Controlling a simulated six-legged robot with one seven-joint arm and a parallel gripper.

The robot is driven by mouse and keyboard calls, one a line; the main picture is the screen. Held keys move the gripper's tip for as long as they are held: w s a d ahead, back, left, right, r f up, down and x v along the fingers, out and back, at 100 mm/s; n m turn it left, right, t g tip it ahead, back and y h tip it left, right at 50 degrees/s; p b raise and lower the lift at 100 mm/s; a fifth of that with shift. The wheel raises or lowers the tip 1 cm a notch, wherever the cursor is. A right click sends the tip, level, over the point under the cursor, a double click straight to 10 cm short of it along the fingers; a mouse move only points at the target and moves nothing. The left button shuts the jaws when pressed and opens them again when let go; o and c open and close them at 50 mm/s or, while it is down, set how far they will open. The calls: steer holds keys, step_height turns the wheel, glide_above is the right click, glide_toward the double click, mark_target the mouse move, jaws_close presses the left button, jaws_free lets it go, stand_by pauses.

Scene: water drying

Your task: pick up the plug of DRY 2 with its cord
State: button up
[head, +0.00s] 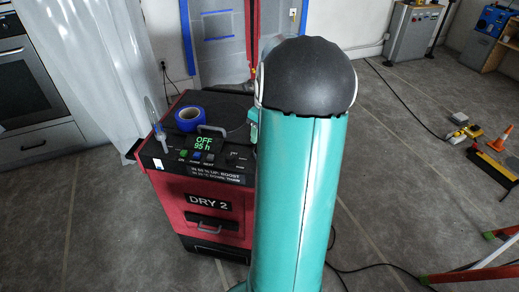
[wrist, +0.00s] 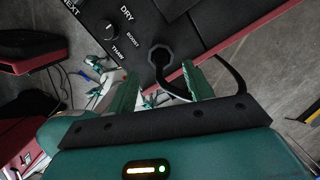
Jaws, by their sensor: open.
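The red and black DRY 2 machine (head: 212,206) stands left of centre in the head view, its display reading OFF 95 h. Its control panel (wrist: 118,42) shows in the wrist view with a knob and the labels DRY, BOOST and THAW. A dark, many-sided plug (wrist: 160,54) sits at the panel near its red edge. Its black cord (wrist: 236,72) runs down from it and loops behind my right finger. My gripper (wrist: 159,69) is open, its teal fingers on either side of the plug's line, with the plug just beyond the tips. My arm hides the plug in the head view.
A blue tape roll (head: 189,118) and a grey handle (head: 212,129) are on the machine's top.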

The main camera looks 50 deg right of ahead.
steer(key=f, duration=0.3)
steer(key=shift+w+f, duration=0.2)
steer(key=shift+f, duration=0.1)
steer(key=shift+c, duration=0.4)
jaws_close()
steer(key=shift+r, duration=0.1)
